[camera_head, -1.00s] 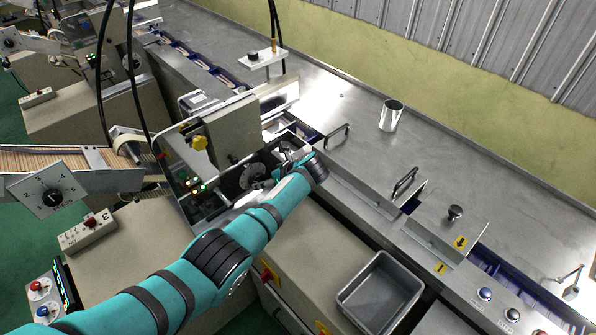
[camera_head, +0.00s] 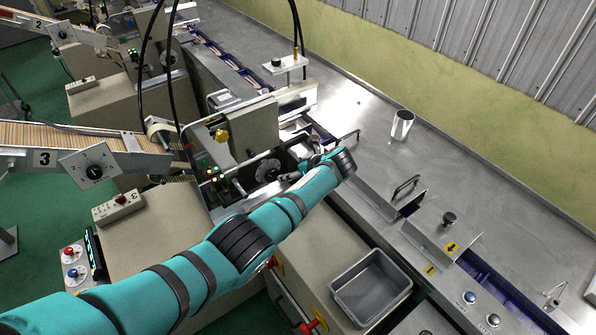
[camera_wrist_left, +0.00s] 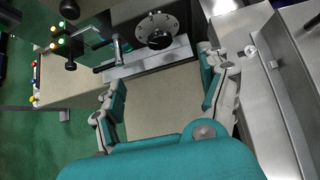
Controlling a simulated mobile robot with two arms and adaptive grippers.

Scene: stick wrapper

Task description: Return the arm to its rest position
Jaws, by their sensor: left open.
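My left arm (camera_head: 240,240), teal with dark bands, comes in from the lower left of the head view and reaches over the front of the machine. My left gripper (camera_head: 310,168) is partly hidden behind the wrist, close to the machine's open front. In the left wrist view the left gripper (camera_wrist_left: 160,95) has its two fingers wide apart with nothing between them. Below the fingers is a beige machine surface (camera_wrist_left: 160,90), with a round dark hub (camera_wrist_left: 157,30) beyond the fingertips. My right gripper is not in view.
A grey bin (camera_head: 371,289) sits below and right of the arm. A metal cup (camera_head: 402,125) stands on the steel table (camera_head: 450,165). Metal handles (camera_head: 405,186) rise from the covers. Black cables (camera_head: 172,70) hang near the wrapper machine (camera_head: 253,130). A stick feeder (camera_head: 70,137) slopes in from the left.

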